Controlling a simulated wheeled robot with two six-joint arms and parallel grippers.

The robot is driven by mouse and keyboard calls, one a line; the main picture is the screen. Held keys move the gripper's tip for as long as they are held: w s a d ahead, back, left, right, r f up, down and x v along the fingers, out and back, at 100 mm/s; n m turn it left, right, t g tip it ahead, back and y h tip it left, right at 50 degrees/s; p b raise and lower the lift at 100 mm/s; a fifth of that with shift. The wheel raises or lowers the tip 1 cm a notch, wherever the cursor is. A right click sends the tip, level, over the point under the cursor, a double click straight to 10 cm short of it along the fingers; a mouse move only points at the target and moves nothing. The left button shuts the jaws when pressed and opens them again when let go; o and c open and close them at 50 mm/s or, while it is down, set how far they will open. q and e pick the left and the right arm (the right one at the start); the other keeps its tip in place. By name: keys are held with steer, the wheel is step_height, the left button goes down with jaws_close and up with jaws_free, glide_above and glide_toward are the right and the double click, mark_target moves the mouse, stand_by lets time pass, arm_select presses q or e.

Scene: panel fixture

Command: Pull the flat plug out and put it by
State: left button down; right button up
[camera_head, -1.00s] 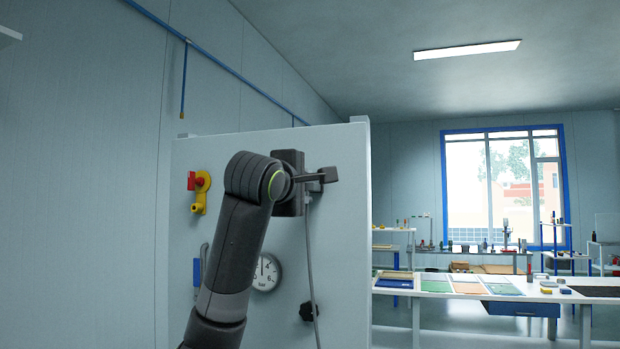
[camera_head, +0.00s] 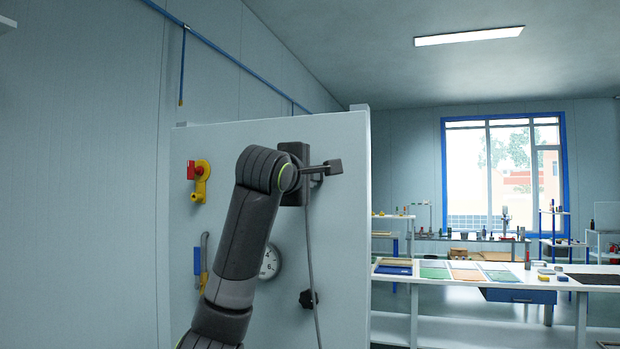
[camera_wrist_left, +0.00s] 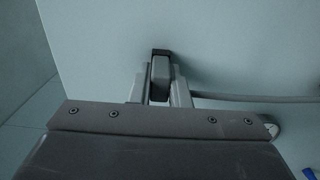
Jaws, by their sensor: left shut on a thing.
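My left gripper (camera_head: 316,181) is at the upper right part of the white panel (camera_head: 345,230). In the left wrist view its two fingers (camera_wrist_left: 160,88) are shut on the dark flat plug (camera_wrist_left: 160,70), one on each side. A black edge shows at the plug's far end, against the panel. I cannot tell whether the plug is seated or slightly drawn out. Its grey cable (camera_head: 311,260) hangs down the panel, and runs to the right in the wrist view (camera_wrist_left: 250,97). In the head view the plug is hidden behind my gripper. My right gripper is not in view.
The panel also carries a red and yellow switch (camera_head: 200,180), a lever with a blue part (camera_head: 203,255), a round gauge (camera_head: 269,262) partly behind my arm, and a black knob (camera_head: 308,299). A white table (camera_head: 460,270) with coloured mats stands to the right.

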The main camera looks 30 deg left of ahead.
arm_select(q)
steer(key=c, duration=1.9)
jaws_free()
steer(key=shift+c, duration=0.2)
jaws_close()
steer(key=shift+f, duration=0.1)
steer(key=shift+s, duration=0.45)
steer(key=shift+d+b, duration=0.1)
steer(key=shift+b, duration=0.25)
steer(key=shift+s, duration=0.15)
